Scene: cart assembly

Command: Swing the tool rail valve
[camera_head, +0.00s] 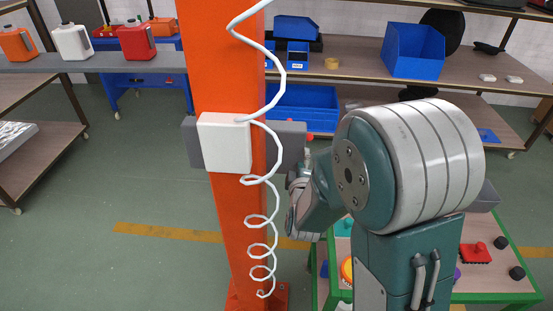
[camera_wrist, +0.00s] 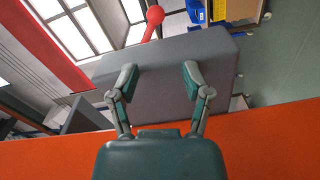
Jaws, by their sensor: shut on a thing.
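A red ball-ended lever (camera_wrist: 153,22), which looks like the valve handle, rises past the far edge of a grey block (camera_wrist: 165,72) in the wrist view. In the head view small red parts (camera_head: 309,137) show at the right end of the grey rail (camera_head: 292,143) on the orange post. My gripper (camera_wrist: 160,75) has its two fingers spread around a width of the grey block, its surface showing between them. The exact contact is unclear. The lever lies beyond the fingertips, apart from them. In the head view my arm hides the fingertips.
The orange post (camera_head: 220,80) stands close left of my arm, with a white box (camera_head: 224,142) and a coiled white cable (camera_head: 248,180) on it. A green-framed cart (camera_head: 487,297) stands at the lower right. Shelves with blue bins (camera_head: 413,52) are behind. Floor at left is clear.

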